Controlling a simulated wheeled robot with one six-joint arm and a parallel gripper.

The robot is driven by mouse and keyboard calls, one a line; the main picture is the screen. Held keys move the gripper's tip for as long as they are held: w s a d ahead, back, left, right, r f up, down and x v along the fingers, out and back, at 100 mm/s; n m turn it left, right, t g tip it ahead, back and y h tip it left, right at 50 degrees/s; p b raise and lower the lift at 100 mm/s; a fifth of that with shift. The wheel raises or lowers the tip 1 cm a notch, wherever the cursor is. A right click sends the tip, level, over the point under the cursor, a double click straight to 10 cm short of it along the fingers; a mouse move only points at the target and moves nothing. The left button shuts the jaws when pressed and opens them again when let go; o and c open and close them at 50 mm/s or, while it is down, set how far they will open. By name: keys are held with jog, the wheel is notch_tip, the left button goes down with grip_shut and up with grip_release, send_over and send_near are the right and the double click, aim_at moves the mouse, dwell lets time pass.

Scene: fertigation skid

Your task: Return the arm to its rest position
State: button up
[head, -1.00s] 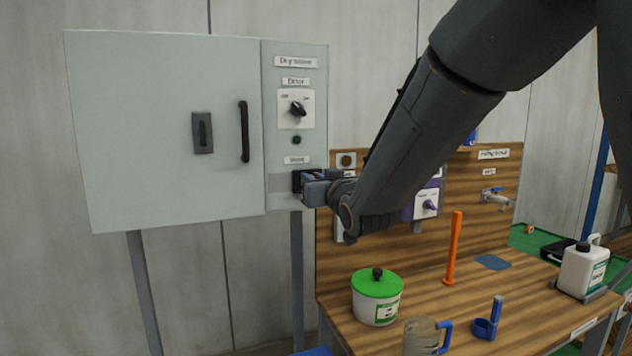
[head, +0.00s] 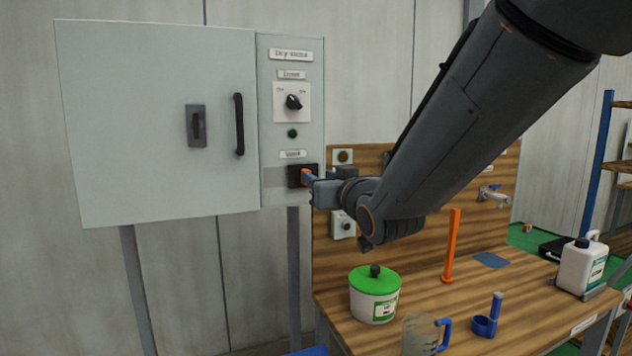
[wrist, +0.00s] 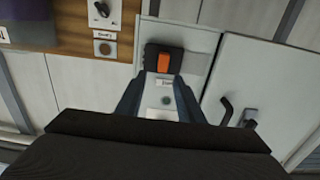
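My arm reaches in from the upper right in the head view. My gripper (head: 309,179) is just in front of the black switch housing (head: 295,175) low on the grey cabinet's (head: 160,120) right-hand panel. In the wrist view my gripper (wrist: 161,80) has its two fingers spread apart, with nothing held between them. The orange rocker (wrist: 163,62) in the black housing shows just beyond the fingertips. In the head view the fingertips partly cover the housing, and I cannot tell whether they touch it.
Below my arm is a wooden bench (head: 400,340) with a green-lidded tub (head: 374,305), a clear jug (head: 420,335), a blue holder (head: 487,324), an orange upright post (head: 452,245) and a white jug (head: 582,268). A wooden backboard (head: 325,230) with fittings stands behind my forearm.

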jog(key=shift+s+d, duration=0.35)
jog(key=shift+s, duration=0.3)
jog(key=s+d+f+m+g+h, duration=0.2)
jog(key=s+d+f+g+h, duration=0.15)
jog(key=d+f, duration=0.55)
jog(key=s+d+f+m+g+h, duration=0.1)
jog(key=s+d+f+g+h, duration=0.4)
jog(key=f, duration=0.8)
jog(key=s+d+f+m+g, duration=0.1)
jog(key=s+d+f+g, duration=0.2)
jog(key=s, duration=0.5)
jog(key=s+d+f+m+g, duration=0.1)
jog(key=s+d+f+g, duration=0.2)
jog(key=s+d+f, duration=0.2)
jog(key=s+f+y, duration=0.1)
jog(key=s+f, duration=0.1)
jog(key=s, duration=0.1)
jog(key=shift+g, duration=0.25)
jog(key=shift+c, duration=0.4)
